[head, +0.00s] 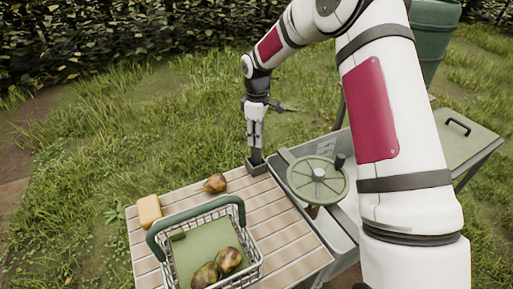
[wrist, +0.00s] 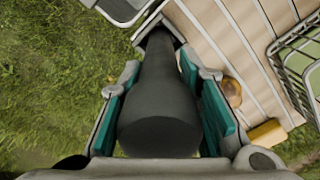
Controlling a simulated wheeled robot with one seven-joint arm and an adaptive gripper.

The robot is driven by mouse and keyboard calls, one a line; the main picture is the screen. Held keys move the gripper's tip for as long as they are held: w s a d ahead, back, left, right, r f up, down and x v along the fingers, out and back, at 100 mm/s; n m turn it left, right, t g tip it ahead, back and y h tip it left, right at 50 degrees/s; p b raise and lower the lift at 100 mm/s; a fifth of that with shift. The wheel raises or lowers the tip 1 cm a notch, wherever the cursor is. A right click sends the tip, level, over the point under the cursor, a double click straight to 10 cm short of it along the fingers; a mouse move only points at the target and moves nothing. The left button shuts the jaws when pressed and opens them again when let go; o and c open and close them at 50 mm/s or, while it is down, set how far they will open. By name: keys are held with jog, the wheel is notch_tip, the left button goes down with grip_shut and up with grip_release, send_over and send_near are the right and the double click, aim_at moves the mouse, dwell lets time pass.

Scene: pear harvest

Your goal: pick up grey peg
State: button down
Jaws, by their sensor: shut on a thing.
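The grey peg (wrist: 160,100) is a thick dark cylinder between the teal finger pads of my gripper (wrist: 165,112) in the wrist view. The gripper is shut on it. The peg's far end reaches into a square grey holder (wrist: 148,38) at the corner of the slatted table; I cannot tell how deep it sits. In the head view my gripper (head: 255,132) points down above that holder (head: 257,165), and the peg shows only as a small dark piece under the fingers.
The slatted table (head: 285,235) holds a wire basket (head: 258,270) with pears, a loose pear (head: 215,183) and a yellow block (head: 149,211). A green handwheel (head: 318,180) on a grey machine stands right of the holder. Grass lies open to the left.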

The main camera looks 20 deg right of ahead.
jog(key=shift+r, duration=0.1)
notch_tip(320, 180, up, 10)
jog(key=shift+f+b, duration=0.1)
jog(key=shift+b, duration=0.5)
notch_tip(320, 180, up, 7)
jog(key=p, duration=0.1)
dwell(0.6)
